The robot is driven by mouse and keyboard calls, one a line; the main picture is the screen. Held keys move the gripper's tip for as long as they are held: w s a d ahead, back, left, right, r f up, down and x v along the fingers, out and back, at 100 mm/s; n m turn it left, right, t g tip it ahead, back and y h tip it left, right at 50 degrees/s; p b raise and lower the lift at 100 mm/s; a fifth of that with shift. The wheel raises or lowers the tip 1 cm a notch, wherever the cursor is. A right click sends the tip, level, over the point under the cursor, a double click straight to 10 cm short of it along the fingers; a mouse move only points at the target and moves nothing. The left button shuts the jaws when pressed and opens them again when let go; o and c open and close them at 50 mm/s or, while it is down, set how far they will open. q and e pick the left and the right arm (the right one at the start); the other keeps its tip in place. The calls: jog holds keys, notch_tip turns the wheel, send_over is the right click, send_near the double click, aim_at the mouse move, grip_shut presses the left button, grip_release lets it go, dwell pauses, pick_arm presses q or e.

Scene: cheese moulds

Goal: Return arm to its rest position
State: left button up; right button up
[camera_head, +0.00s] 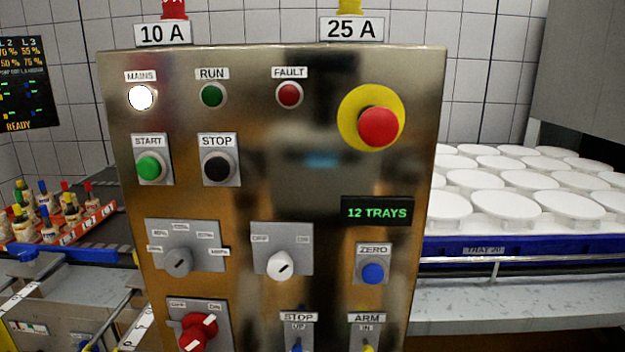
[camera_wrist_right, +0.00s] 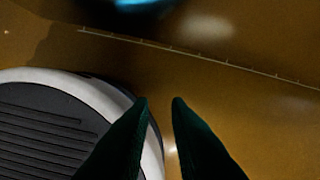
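My right gripper (camera_wrist_right: 160,102) shows only in the right wrist view. Its two dark fingers stand a little apart, with nothing between the tips. Behind them is a brownish-gold surface (camera_wrist_right: 240,110), whose identity I cannot tell. Neither arm shows in the head view, so my left gripper is out of sight. A metal control panel (camera_head: 265,205) fills the middle of the head view. It bears a lit white MAINS lamp (camera_head: 141,97), a red mushroom button (camera_head: 379,127) on a yellow ring, and a display (camera_head: 377,212) reading 12 TRAYS.
At right, a blue tray (camera_head: 470,248) holds several white round moulds (camera_head: 486,205) above a metal ledge (camera_head: 520,287). At left, an orange rack (camera_head: 87,227) holds several small coloured-topped pieces. A dark status screen (camera_head: 24,85) reads READY.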

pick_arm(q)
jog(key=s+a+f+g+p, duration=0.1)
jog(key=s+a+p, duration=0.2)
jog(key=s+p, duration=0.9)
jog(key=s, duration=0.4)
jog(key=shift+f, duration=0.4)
pick_arm(e)
jog(key=s+d+f+g, duration=0.1)
jog(key=s+d, duration=0.2)
jog(key=s, duration=1.3)
jog(key=shift+f, duration=0.4)
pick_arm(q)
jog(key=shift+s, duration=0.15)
pick_arm(e)
jog(key=shift+s, duration=0.15)
